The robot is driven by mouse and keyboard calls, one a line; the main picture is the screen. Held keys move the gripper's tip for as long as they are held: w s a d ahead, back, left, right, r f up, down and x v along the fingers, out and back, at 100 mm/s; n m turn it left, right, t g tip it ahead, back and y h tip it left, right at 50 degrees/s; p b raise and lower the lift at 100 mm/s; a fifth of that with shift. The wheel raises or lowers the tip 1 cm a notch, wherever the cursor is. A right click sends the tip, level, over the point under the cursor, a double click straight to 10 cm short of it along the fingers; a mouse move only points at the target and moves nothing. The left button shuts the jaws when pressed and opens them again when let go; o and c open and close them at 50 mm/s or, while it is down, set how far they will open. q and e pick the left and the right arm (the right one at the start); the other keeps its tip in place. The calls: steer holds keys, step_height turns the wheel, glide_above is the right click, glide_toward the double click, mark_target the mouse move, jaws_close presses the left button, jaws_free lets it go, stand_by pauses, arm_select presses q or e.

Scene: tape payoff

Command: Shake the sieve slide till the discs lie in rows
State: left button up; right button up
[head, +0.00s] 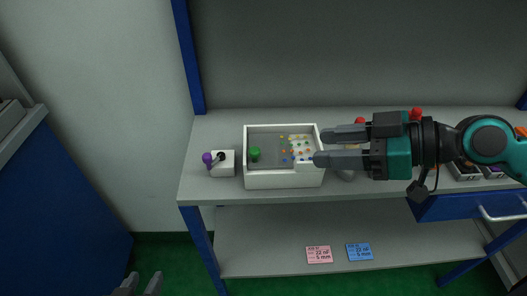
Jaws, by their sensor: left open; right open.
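A white open box (284,180) stands on the bench, with a grey floor and a green knob (255,153) at its left. Small coloured discs (299,150), several of them, lie on a pale area in the right half of the box. From this view I cannot tell whether they form even rows. My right gripper (319,147) comes from the right; it is open, with its fingertips at the box's right wall and partly over it. My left gripper (142,282) is open and empty at the bottom edge, well below and left of the bench; only its fingertips show.
A small white block with a purple-knobbed lever (208,158) stands left of the box. Red-topped items (360,121) are partly hidden by my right arm. A pink card (319,255) and blue card (359,252) lie on the lower shelf (270,235). A blue post (188,60) rises behind.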

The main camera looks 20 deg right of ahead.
mark_target(267, 164)
steer(key=shift+b+x, duration=1.6)
steer(key=shift+x, duration=4.4)
steer(key=shift+f, duration=0.15)
steer(key=shift+c, duration=0.2)
steer(key=c, duration=0.3)
jaws_close()
